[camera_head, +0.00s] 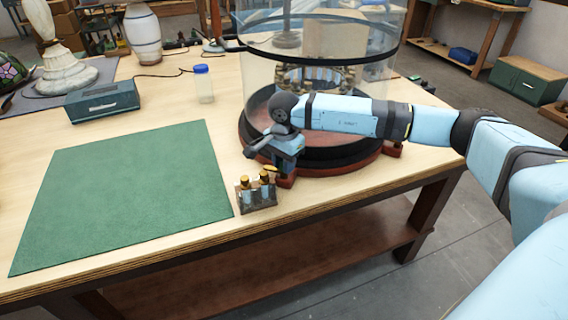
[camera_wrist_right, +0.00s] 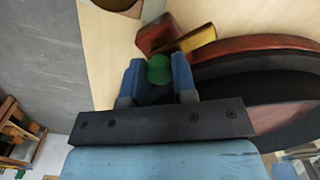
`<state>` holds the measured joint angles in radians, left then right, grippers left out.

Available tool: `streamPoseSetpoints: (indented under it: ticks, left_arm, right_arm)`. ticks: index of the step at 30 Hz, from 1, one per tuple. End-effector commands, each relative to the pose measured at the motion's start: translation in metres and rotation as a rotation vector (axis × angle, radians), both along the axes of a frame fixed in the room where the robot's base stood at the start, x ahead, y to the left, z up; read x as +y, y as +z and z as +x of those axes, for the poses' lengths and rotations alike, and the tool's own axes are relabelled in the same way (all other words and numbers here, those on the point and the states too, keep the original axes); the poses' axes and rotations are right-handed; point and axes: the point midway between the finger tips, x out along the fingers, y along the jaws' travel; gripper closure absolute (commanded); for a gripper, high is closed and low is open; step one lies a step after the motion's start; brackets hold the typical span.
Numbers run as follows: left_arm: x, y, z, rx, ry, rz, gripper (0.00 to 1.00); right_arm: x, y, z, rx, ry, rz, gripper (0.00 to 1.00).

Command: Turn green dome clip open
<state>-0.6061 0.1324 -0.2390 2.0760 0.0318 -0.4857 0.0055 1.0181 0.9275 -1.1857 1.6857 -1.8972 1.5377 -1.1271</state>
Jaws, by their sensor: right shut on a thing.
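The green dome clip (camera_wrist_right: 159,68) is a small rounded piece between the two blue fingers of my right gripper (camera_wrist_right: 157,72) in the wrist view. The fingers are shut on it. A brass strip (camera_wrist_right: 190,40) and a red-brown block (camera_wrist_right: 160,34) lie just beyond it. In the head view my right gripper (camera_head: 279,160) is at the front left edge of the dome base (camera_head: 330,166) and hides the clip. The clear glass dome (camera_head: 258,72) stands on this round dark base. My left gripper is not in view.
A small holder (camera_head: 258,198) with brass-topped pieces stands close to the gripper, near the table's front edge. A green mat (camera_head: 125,190) lies bare to the left. A blue-capped bottle (camera_head: 204,87) and a teal box (camera_head: 102,102) stand farther back.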

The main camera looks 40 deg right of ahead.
Motion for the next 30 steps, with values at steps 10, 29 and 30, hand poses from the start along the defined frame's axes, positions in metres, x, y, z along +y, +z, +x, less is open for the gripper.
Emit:
streamPoseSetpoints:
  ticks: [10, 29, 30]
  left_arm:
    - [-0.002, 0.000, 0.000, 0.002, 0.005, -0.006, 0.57]
    - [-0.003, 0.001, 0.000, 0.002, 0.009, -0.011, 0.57]
    - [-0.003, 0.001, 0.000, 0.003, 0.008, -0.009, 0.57]
  right_arm:
    - [0.000, 0.001, 0.000, -0.001, 0.004, 0.000, 0.98]
    - [0.000, 0.026, 0.001, -0.005, 0.002, 0.000, 0.49]
    - [0.000, 0.034, 0.001, -0.004, 0.002, 0.000, 0.49]
